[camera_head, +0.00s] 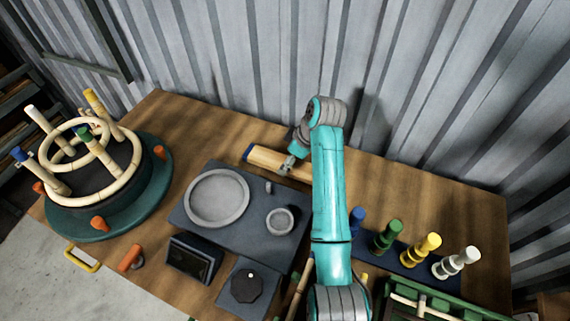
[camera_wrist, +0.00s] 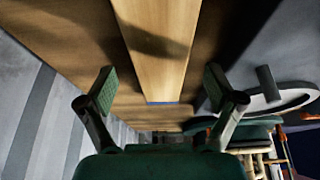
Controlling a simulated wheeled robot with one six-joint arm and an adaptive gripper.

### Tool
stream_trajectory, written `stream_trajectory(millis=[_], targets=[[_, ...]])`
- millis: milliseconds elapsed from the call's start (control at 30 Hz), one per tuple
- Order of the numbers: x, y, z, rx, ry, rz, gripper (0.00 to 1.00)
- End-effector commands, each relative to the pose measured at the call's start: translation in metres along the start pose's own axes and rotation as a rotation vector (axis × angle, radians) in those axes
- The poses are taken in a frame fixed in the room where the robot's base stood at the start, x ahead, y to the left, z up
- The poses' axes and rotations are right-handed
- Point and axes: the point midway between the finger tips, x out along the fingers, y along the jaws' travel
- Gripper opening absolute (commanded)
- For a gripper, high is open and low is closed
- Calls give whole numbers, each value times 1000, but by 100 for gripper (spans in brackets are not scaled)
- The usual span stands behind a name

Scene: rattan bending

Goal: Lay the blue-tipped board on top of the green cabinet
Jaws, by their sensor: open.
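The blue-tipped board (camera_head: 268,158) is pale wood and lies at the back of the wooden table. Its blue end points left in the head view, and its right part is hidden behind my arm. My gripper (camera_head: 288,166) is at the board. In the wrist view the board (camera_wrist: 158,55) runs between the two open fingers of my gripper (camera_wrist: 160,88), with its blue end towards the palm. I cannot tell whether the fingers touch it. A green-framed thing (camera_head: 435,303), perhaps the green cabinet, is cut off at the lower right of the head view.
A dark panel with a grey round dish (camera_head: 217,198) is in front of the board. A green round stand (camera_head: 110,218) with rattan rings is at the left. Several coloured pegs stand on a dark strip (camera_head: 408,256) at the right. A corrugated wall (camera_head: 240,70) rises behind the table.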

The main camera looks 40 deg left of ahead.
Motion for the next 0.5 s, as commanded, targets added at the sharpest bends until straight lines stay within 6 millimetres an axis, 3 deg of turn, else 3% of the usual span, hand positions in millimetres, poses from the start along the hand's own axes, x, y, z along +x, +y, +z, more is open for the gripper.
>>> stream_trajectory(millis=[167,433,500], targets=[[18,0,0,0,0,-1,92],[20,0,0,0,0,0,92],[20,0,0,0,0,0,74]])
